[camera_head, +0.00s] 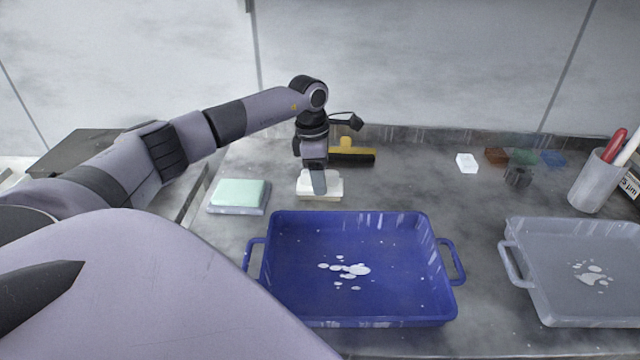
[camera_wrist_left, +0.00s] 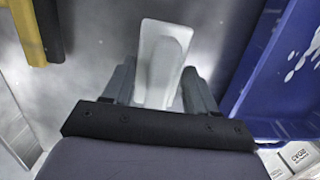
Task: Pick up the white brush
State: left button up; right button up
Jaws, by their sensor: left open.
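The white brush (camera_head: 333,188) lies on the grey counter behind the blue tray. In the head view my left gripper (camera_head: 318,188) is directly over it and hides part of it. In the left wrist view the brush (camera_wrist_left: 163,62) shows as a pale block with a raised handle. The open fingers of my left gripper (camera_wrist_left: 157,88) stand on either side of the handle, with a gap visible on each side. Whether the fingers touch the brush cannot be told. My right gripper is not in view.
A blue tray (camera_head: 278,225) with white splashes is just in front of the brush. A yellow and black brush (camera_head: 352,152) lies behind it. A green pad (camera_head: 237,194) is at left. A grey tray (camera_head: 520,235) and a cup with pens (camera_head: 598,182) are at right.

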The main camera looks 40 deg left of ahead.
pick_arm(q)
jog(key=shift+f, duration=0.2)
dwell(0.3)
grip_shut()
jog(key=shift+r, duration=0.1)
